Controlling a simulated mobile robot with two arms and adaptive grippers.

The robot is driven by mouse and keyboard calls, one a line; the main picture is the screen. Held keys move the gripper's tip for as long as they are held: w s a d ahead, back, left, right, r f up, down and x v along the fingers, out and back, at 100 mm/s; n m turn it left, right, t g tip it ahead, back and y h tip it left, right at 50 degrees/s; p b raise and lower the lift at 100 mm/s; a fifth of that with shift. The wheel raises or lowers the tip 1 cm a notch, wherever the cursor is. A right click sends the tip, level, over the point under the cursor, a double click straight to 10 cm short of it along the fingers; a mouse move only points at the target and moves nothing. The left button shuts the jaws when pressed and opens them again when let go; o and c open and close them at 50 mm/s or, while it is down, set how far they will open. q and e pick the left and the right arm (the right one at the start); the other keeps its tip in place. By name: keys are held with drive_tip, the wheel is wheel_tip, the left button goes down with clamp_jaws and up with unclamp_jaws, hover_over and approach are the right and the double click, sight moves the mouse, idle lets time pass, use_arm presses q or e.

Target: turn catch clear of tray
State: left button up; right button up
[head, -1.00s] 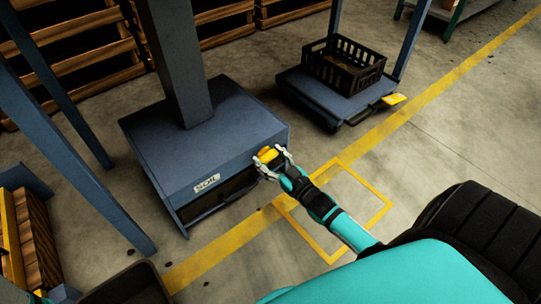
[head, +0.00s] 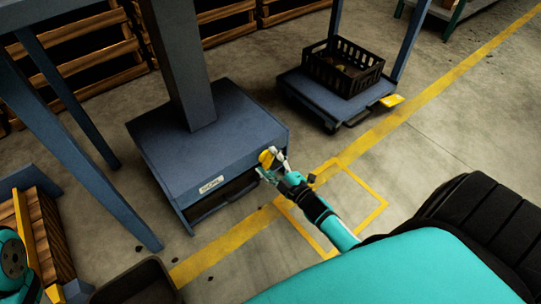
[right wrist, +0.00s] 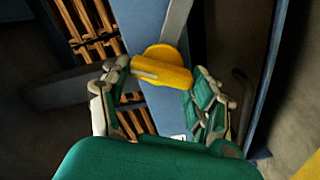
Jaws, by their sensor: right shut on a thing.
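The yellow catch (head: 266,157) is on the front face of the blue housing (head: 235,120), near its right end. In the head view it stands steeply tilted. My right gripper (head: 271,168) is shut on it; in the right wrist view the catch (right wrist: 163,70) lies between the fingers (right wrist: 160,82). The dark tray (head: 222,201) sits in the opening below the housing, its front partly shaded. My left gripper is out of view.
A second blue unit (head: 312,102) stands behind to the right, with a black crate (head: 345,72) on it and a yellow catch (head: 392,100) at its corner. Wooden crates line the back. Floor with yellow lines is open at right.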

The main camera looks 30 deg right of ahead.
drive_tip(key=n, duration=0.5)
drive_tip(key=shift+s+a+f+n, duration=0.1)
drive_tip(key=shift+f+n, duration=0.2)
drive_tip(key=shift+n, duration=0.4)
drive_tip(key=o, duration=1.7)
drive_tip(key=shift+r, duration=0.1)
drive_tip(key=s, duration=0.8)
drive_tip(key=s+d, duration=0.1)
drive_tip(key=s, duration=0.3)
